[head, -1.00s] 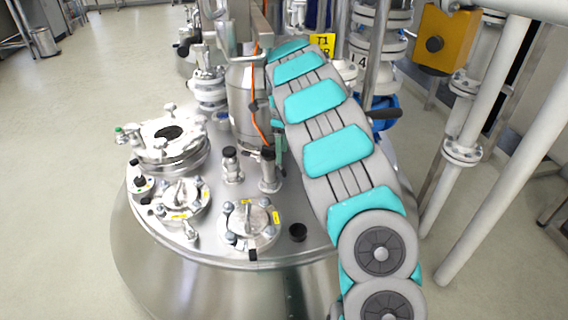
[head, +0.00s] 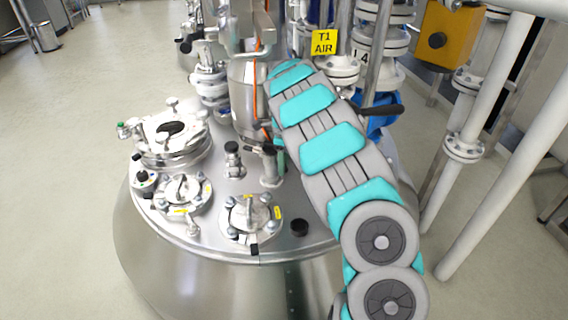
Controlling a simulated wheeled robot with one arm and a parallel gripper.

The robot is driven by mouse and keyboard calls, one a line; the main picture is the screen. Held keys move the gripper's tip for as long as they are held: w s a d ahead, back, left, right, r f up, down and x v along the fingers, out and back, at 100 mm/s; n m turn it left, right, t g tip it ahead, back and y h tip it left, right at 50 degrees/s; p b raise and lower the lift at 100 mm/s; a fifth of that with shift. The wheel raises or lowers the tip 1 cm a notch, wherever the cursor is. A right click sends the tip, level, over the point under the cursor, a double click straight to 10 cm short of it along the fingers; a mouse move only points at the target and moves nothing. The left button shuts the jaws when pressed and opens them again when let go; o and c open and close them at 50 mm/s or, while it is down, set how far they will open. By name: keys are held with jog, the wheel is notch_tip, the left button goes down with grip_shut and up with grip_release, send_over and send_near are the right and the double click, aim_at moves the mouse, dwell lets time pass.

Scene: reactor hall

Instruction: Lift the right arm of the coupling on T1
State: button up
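The yellow T1 AIR tag (head: 323,42) shows in the head view, upper middle, just above the far end of my grey and teal arm. White flanged pipe fittings (head: 341,70) stand just below and to the right of the tag. I cannot make out the coupling or its right arm; my arm covers part of that area. My gripper cannot be made out; the end of my arm points away and hides what lies behind it.
A steel vessel (head: 190,262) with several lid fittings stands below my arm. A black lever handle (head: 378,109) and a blue part (head: 372,127) are close right of my arm. White pipes (head: 515,150) and a yellow box (head: 446,37) stand right. Floor at left is clear.

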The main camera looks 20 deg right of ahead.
grip_shut()
dwell(0.3)
jog(key=shift+r+g+h+p, duration=0.15)
jog(key=shift+g+h+p, duration=0.15)
jog(key=shift+p, duration=0.05)
jog(key=shift+s+d+h, duration=0.1)
jog(key=shift+d+h, duration=0.05)
jog(key=shift+h, duration=0.15)
jog(key=shift+o, duration=1.4)
grip_release()
